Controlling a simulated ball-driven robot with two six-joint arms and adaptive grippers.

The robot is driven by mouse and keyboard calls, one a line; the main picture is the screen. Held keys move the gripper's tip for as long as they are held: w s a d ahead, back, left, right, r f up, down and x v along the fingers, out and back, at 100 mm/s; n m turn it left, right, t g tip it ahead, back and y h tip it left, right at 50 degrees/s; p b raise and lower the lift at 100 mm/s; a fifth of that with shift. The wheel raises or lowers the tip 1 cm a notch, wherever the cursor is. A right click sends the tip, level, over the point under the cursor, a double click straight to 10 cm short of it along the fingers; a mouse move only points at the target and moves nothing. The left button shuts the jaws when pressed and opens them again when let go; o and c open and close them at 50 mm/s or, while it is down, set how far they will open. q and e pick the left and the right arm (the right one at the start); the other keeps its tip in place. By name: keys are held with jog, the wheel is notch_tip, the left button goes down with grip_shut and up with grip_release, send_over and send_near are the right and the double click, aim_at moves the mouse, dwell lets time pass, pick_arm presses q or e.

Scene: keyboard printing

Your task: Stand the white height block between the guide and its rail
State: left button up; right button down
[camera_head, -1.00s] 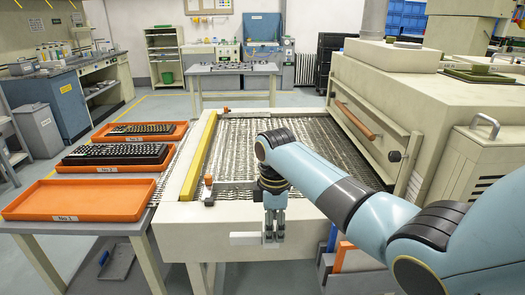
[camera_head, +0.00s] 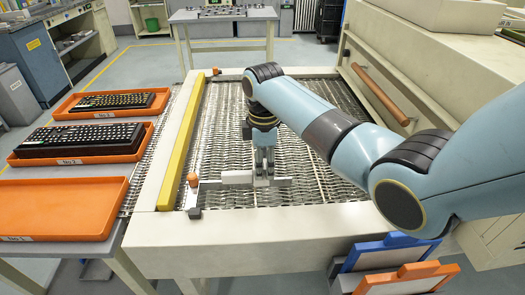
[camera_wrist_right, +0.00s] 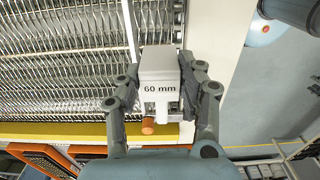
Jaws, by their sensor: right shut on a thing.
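My right gripper (camera_head: 264,178) is shut on the white height block (camera_head: 237,177), over the mesh belt near its front end. In the right wrist view the block (camera_wrist_right: 159,72) is marked "60 mm" and sits between both fingers (camera_wrist_right: 160,90). A long yellow bar (camera_head: 188,140), possibly the guide, lies along the belt's left side. A thin grey cross bar (camera_head: 285,182), possibly the rail, runs behind the gripper and block. An orange knob (camera_head: 193,179) stands at its left end. I cannot tell whether the block touches anything below. My left gripper is not in view.
Orange trays stand at the left; two hold black keyboards (camera_head: 80,138), and the front tray (camera_head: 62,207) is empty. The mesh belt (camera_head: 225,130) is open behind the gripper. Blue and orange frames (camera_head: 390,250) stand at the front right.

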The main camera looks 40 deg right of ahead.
aim_at(264, 183)
jog(key=shift+s+a+f+b, duration=0.1)
jog(key=shift+f+b, duration=0.45)
jog(key=shift+b, duration=0.15)
jog(key=shift+f+b, duration=0.3)
jog(key=shift+b, duration=0.1)
notch_tip(264, 183, down, 3)
jog(key=b, duration=0.3)
jog(key=shift+f, duration=0.35)
jog(key=shift+f+b, duration=0.3)
jog(key=shift+f, duration=0.5)
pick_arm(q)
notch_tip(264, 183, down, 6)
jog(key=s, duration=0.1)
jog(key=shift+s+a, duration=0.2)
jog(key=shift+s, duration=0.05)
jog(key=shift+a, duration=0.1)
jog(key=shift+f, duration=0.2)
pick_arm(e)
jog(key=shift+f, duration=0.4)
